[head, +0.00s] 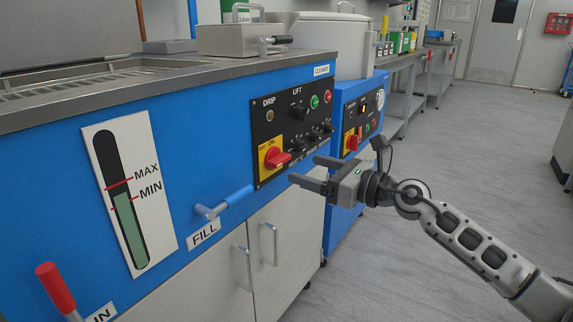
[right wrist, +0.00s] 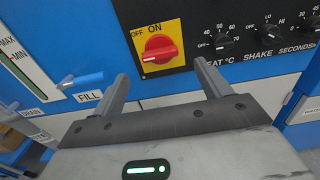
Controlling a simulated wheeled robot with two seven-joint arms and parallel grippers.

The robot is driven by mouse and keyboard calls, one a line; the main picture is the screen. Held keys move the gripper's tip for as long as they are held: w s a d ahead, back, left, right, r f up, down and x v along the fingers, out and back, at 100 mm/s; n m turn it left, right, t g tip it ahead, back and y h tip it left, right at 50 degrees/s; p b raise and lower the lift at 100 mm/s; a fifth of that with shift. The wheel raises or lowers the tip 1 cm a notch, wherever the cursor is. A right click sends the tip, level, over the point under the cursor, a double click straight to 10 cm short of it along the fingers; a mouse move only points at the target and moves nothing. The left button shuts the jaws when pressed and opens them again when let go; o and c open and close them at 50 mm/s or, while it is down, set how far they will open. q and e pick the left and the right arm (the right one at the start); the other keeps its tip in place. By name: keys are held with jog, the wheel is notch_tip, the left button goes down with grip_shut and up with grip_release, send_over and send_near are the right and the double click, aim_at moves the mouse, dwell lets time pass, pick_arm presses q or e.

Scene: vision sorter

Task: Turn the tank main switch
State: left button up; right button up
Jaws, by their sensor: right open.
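The tank main switch (head: 276,158) is a red rotary handle on a yellow plate marked OFF and ON, at the lower left of the black control panel. In the right wrist view the switch (right wrist: 161,48) lies nearly level, its white mark at the left end, on the OFF side. My right gripper (head: 306,170) is open and empty, in front of the panel and apart from the switch. In the right wrist view its two fingers (right wrist: 165,82) point toward the panel, with the switch showing beyond the gap between them. My left gripper is not in view.
The black panel (head: 293,113) also carries small knobs and green and red buttons. A blue FILL lever (head: 224,202) sticks out left of the switch. A second blue machine (head: 358,115) with a similar red switch (head: 351,141) stands behind. The floor at right is clear.

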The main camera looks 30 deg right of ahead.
aim_at(284, 162)
jog(key=shift+x, duration=3.4)
jog(key=c, duration=1)
